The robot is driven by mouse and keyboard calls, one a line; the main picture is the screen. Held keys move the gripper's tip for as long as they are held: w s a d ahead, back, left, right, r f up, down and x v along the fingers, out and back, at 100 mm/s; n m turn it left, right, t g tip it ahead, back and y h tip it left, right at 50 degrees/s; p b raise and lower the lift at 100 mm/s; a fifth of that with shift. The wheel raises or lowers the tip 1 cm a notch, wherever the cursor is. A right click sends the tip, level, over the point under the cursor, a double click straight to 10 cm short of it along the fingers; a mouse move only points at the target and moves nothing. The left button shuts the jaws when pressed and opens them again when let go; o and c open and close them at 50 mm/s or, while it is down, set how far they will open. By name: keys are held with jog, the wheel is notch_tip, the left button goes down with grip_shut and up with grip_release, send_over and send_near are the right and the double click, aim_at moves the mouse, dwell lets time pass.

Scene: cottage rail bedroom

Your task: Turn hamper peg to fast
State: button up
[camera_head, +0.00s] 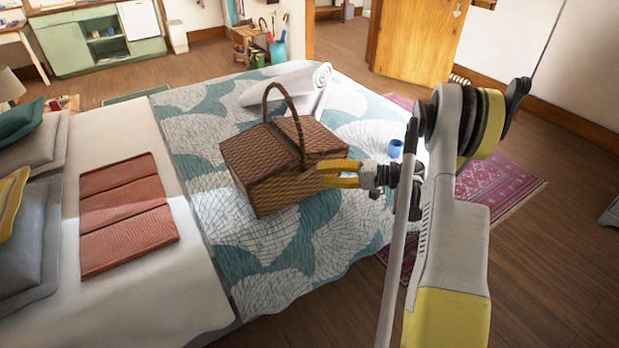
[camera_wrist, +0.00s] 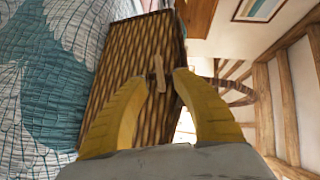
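The brown wicker hamper (camera_head: 262,190) stands on the bed with its lid down and its hoop handle upright. In the wrist view, its woven side (camera_wrist: 128,60) appears turned sideways. A pale wooden peg (camera_wrist: 159,73) shows on that side, its long axis nearly upright in the picture. My gripper (camera_head: 322,174) is at the hamper's right side in the head view. In the wrist view, my gripper's yellow fingertips (camera_wrist: 163,80) are apart, one on each side of the peg. I see gaps beside the peg; contact is not clear. The peg is hidden in the head view.
The hamper rests on a teal and white quilt (camera_head: 190,135). A blue cup (camera_head: 396,148) stands just beyond my gripper. A rolled white blanket (camera_head: 290,85) lies behind the hamper. A folded rust-coloured throw (camera_head: 125,215) lies to the left.

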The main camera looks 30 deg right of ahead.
aim_at(309, 174)
jog(key=shift+b+x, duration=0.55)
jog(key=shift+x, duration=1.7)
grip_shut()
